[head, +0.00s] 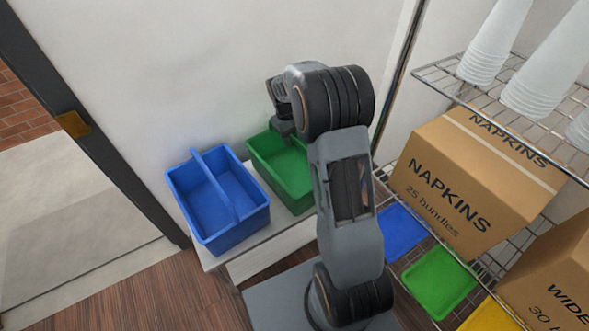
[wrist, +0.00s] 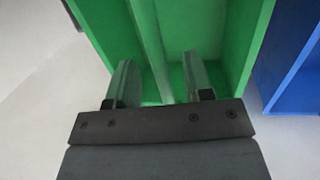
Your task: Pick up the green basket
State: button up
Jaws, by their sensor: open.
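The green basket (head: 288,178) stands on a small white table beside the blue basket, against the wall. My arm hides part of its right side. In the wrist view the green basket (wrist: 206,28) fills the top middle, with a green bar or divider (wrist: 147,40) running across it. My gripper (wrist: 158,66) is open, with one finger on each side of that bar and a gap on both sides. In the head view my gripper (head: 284,126) is at the far rim of the green basket, its fingers mostly hidden.
The blue basket (head: 218,200) with a central divider stands close on the left; it also shows in the wrist view (wrist: 292,75). A wire shelf at right holds a napkin box (head: 470,185), cup stacks (head: 493,45) and colored trays (head: 440,282). A white wall is behind.

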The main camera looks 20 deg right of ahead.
notch_tip(320, 180, down, 2)
jog(key=shift+d+f, duration=0.1)
jog(key=shift+d, duration=0.05)
jog(key=shift+c, duration=0.4)
grip_shut()
